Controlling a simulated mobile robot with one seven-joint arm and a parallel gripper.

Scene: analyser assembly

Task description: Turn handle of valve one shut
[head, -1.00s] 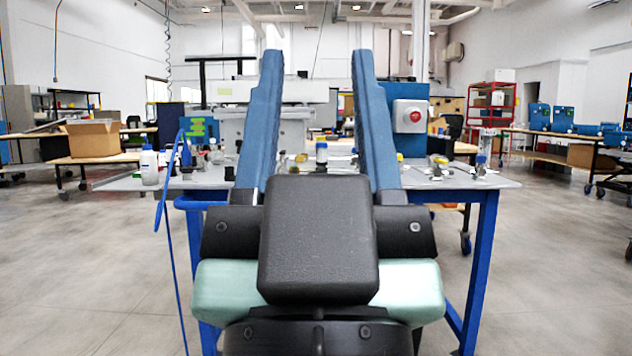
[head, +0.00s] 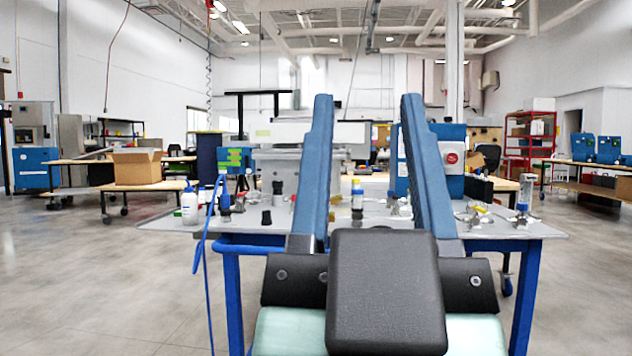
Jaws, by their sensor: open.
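My gripper (head: 366,100) is open and empty, with two long blue fingers pointing up and away. It stands between the camera and the blue-legged table (head: 255,239). Several small metal fittings lie on the tabletop, including one with a yellow part (head: 477,215) right of the fingers and another fitting (head: 399,207) seen between them. They are too small to tell which one is valve one or how its handle stands. The fingers and the dark gripper body hide part of the tabletop.
On the table's left are a white bottle (head: 189,206) and a blue hose (head: 205,245) hanging over the front edge. A bottle with a yellow band (head: 357,200) shows between the fingers. Floor at left is clear.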

